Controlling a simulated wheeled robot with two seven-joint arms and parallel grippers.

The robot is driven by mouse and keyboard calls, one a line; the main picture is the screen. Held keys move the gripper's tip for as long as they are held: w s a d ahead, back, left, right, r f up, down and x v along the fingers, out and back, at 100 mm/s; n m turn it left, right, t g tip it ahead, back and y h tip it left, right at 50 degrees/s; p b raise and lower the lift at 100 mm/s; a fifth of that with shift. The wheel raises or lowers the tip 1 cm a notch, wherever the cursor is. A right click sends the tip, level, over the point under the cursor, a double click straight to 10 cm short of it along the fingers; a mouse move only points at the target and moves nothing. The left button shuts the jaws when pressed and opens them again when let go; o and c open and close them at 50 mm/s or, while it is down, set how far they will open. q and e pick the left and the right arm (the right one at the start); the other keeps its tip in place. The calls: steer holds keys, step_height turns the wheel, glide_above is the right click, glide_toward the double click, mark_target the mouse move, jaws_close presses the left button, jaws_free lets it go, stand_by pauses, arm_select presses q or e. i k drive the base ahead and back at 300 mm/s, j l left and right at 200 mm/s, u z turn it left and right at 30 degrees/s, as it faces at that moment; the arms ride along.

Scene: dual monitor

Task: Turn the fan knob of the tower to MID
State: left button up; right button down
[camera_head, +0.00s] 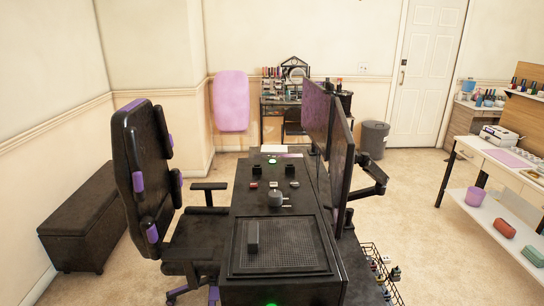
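A long black tower-like unit (243,196) stands in the middle of the view, its top face towards me. A grey round knob (275,199) with a short lever pointing right sits near the middle of the top face. Behind it are small red and pale switches (253,185), two black blocks (290,170) and a lit green button (272,161). Neither gripper is in view.
Two monitors (342,165) on an arm stand along the unit's right side. A black and purple chair (145,180) is close on its left, with a dark bench (84,216) beyond. A wire rack (385,278) stands at lower right.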

mark_target(274, 198)
steer(key=l+u, duration=0.5)
steer(key=l, duration=1)
